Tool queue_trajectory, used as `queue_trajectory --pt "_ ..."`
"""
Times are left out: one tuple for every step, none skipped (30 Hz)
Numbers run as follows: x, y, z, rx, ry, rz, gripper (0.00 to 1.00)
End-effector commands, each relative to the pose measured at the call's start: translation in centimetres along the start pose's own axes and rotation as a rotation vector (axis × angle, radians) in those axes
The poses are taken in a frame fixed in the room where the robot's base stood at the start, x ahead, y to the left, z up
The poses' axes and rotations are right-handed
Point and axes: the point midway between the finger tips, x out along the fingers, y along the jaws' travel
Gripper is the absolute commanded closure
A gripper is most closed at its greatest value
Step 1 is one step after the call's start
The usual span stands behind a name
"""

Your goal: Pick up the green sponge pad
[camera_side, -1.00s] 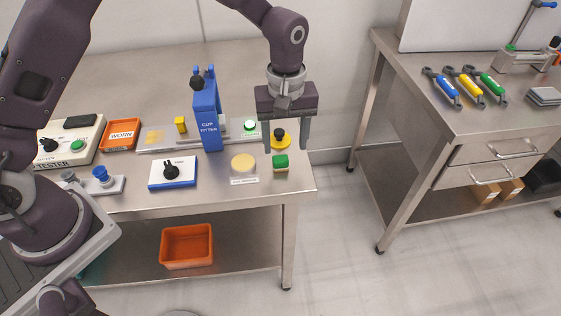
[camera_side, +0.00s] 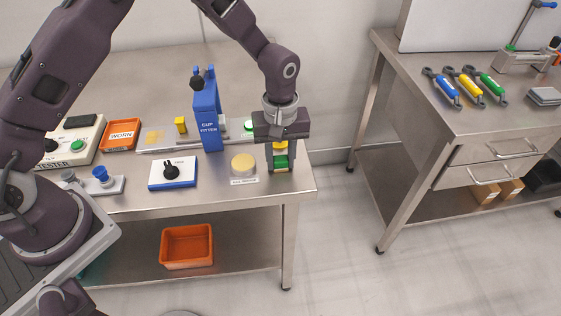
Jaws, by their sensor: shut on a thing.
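The green sponge pad (camera_side: 281,162) is a small block with a green top and a paler yellowish lower part, near the right end of the steel table (camera_side: 222,190). My gripper (camera_side: 281,168) points straight down with one finger on each side of the pad, and it is shut on it. The pad's sides are partly hidden by the fingers. I cannot tell whether the pad is still touching the tabletop.
A white-and-blue box with a black knob (camera_side: 172,173) sits further left. The table's right edge is close.

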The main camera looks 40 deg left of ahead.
Motion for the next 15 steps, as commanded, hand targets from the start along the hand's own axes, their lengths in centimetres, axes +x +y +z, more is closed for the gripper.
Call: queue_trajectory --pt "0.0 0.0 0.0 0.0 0.0 0.0 1.0" --pt "0.0 0.0 0.0 0.0 0.0 0.0 1.0" --pt "0.0 0.0 0.0 0.0 0.0 0.0 1.0" --pt "-0.1 0.0 0.0 0.0 0.0 0.0 1.0" --pt "-0.3 0.0 0.0 0.0 0.001 0.001 1.0" --pt "-0.8 0.1 0.0 0.0 0.001 0.002 1.0" --pt "-1.4 0.1 -0.1 0.0 0.002 0.003 1.0" --pt "-2.1 0.1 -0.1 0.001 0.003 0.004 1.0" --pt "-3.2 0.1 -0.1 0.001 0.003 0.005 1.0" --pt "-4.0 0.1 -0.1 0.002 0.004 0.006 1.0" --pt "-4.8 0.1 -0.1 0.001 0.003 0.005 1.0" --pt "-5.9 0.1 -0.1 0.001 0.003 0.004 1.0" --pt "-6.6 0.1 -0.1 0.0 0.003 0.005 1.0" --pt "-7.3 0.1 -0.1 0.0 0.003 0.004 1.0" --pt "-8.1 0.1 0.0 0.0 0.002 0.004 1.0"
